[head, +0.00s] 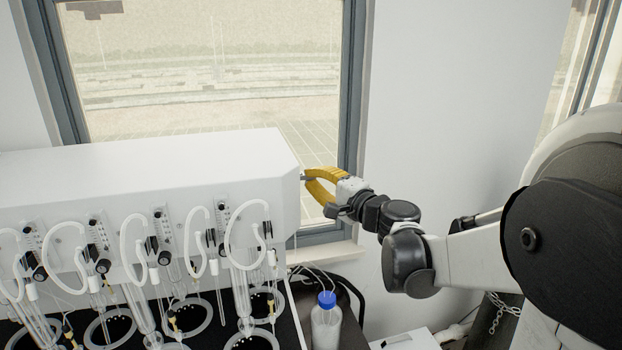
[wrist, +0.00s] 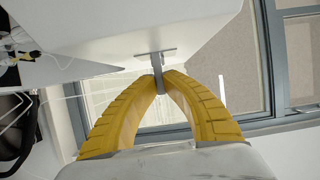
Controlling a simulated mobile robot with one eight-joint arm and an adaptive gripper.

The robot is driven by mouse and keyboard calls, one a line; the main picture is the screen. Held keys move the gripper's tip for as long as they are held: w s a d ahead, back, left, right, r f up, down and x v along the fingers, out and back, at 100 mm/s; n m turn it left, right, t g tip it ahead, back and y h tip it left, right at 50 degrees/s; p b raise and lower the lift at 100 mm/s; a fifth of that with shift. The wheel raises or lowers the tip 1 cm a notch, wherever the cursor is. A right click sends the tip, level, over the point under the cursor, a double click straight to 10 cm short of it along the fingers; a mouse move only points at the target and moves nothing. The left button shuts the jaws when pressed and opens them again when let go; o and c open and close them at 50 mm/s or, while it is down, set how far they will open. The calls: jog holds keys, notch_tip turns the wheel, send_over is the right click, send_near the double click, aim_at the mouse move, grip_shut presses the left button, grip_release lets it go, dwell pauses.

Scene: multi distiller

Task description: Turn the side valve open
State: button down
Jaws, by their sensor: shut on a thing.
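The side valve (wrist: 156,64) is a small grey metal lever on a plate on the end face of the white distiller (head: 150,180). In the wrist view the lever points down from its plate, between my fingertips. My gripper (head: 305,177) has two curved yellow fingers and is at the distiller's right end. In the wrist view my gripper (wrist: 160,82) is shut on the lever, with one finger on each side. In the head view the valve is mostly hidden by the fingertips.
Glass tubes, white hoses and black knobs line the distiller's front. The wall right of the window is clear.

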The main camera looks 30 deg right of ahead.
jog(key=c, duration=1.8)
grip_release()
jog(key=s, duration=0.4)
jog(key=s+d, duration=0.1)
jog(key=s, duration=0.2)
jog(key=s+d, duration=0.1)
jog(key=s, duration=0.3)
jog(key=shift+s+d, duration=0.15)
jog(key=shift+s, duration=0.2)
